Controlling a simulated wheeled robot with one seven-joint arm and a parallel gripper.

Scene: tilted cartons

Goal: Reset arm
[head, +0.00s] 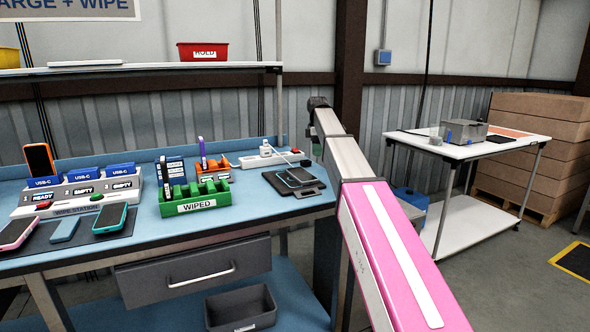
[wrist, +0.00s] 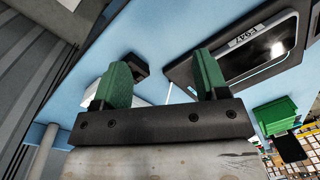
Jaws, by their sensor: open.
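My arm stretches from the lower right of the head view toward the back right of the blue bench (head: 255,222). My gripper (wrist: 162,82) shows in the wrist view with two green fingers spread wide apart and nothing between them. In the head view its fingers are too small and hidden to make out. A phone on a black pad (head: 294,178) lies on the bench beside the arm. In the wrist view the labelled phone (wrist: 248,48) is to the right of the fingers, apart from them.
A green WIPED rack (head: 196,207) stands mid-bench, with an orange rack (head: 212,166) behind it. A charging station (head: 72,200) and several phones are at left. A shelf (head: 150,69) holding a red bin (head: 203,51) spans above. A white side table (head: 475,147) stands right.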

